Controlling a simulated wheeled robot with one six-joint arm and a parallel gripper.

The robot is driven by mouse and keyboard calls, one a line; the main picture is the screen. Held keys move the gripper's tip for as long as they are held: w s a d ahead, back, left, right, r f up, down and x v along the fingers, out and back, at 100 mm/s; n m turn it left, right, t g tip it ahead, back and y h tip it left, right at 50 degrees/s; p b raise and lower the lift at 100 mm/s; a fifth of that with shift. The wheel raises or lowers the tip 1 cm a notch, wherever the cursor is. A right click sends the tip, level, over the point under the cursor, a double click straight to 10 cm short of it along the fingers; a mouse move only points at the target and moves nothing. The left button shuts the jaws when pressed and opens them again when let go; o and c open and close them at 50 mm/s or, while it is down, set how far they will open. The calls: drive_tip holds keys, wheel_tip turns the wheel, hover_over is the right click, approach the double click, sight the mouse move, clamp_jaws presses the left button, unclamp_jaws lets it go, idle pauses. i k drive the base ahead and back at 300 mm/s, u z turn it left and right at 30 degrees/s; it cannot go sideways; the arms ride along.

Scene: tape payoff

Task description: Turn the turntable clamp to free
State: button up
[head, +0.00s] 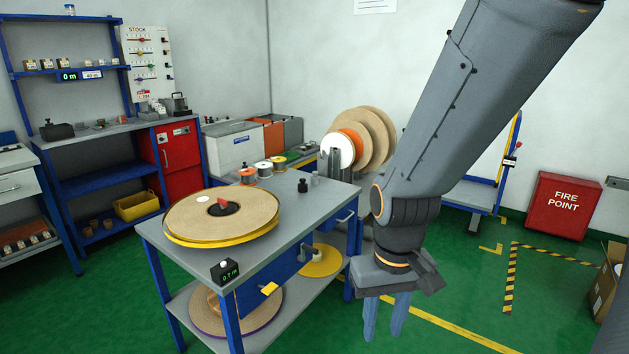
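The turntable (190,239) is on the grey bench top and carries a wide flat coil of brown tape (250,215) with a yellow lower edge. A red clamp piece (221,202) stands up on the dark hub at its centre. It is too small to read which position the clamp is set to. My gripper (383,336) hangs pointing down to the right of the bench, well apart from the turntable. Its two blue-grey fingers have a gap between them and hold nothing.
A black counter box (225,271) reading about 0.7 m sits at the bench's front corner. A small dark weight (302,186) stands at the back. More coils (207,316) lie on the shelf below. Large reels (375,135) stand behind.

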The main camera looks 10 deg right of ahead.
sight(223, 203)
drive_tip(key=u, duration=0.45)
drive_tip(key=i, duration=1.15)
drive_tip(key=z, duration=0.55)
